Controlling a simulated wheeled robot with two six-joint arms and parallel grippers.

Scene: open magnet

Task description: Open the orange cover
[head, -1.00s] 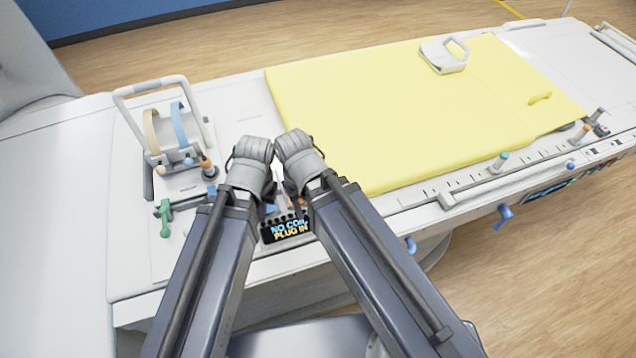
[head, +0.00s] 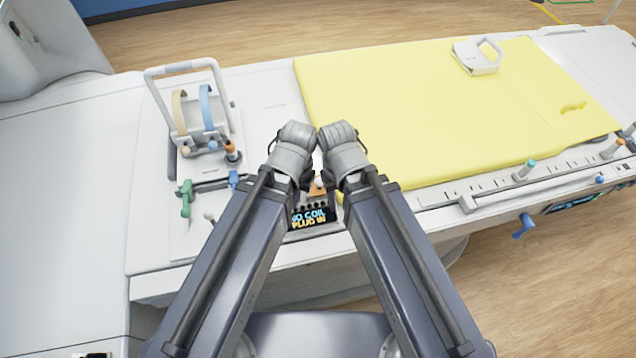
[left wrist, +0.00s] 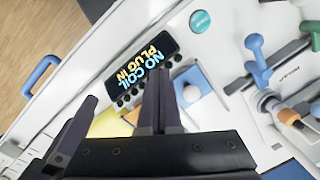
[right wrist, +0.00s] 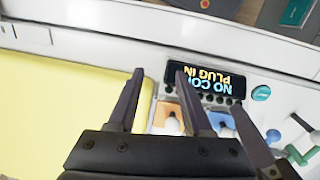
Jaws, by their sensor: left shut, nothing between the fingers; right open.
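The small orange cover (right wrist: 163,108) is on the console beside a blue cover (right wrist: 202,118), just below the "NO COIL PLUG IN" display (right wrist: 210,84). A white knob stands in front of it in the right wrist view. In the left wrist view only part of the orange cover (left wrist: 131,116) shows, behind my fingers. My left gripper (left wrist: 158,72) is shut and empty, over the console between the covers in that view. My right gripper (right wrist: 160,72) is open, and the orange cover appears between its fingers; I cannot tell if it touches. In the head view my wrists largely hide the covers.
A yellow mat (head: 440,110) covers the bed to the right. A white coil frame (head: 186,68) stands at the left, with a green handle (head: 186,198) and an orange-topped plug (head: 231,150) near it. My two grippers are very close together.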

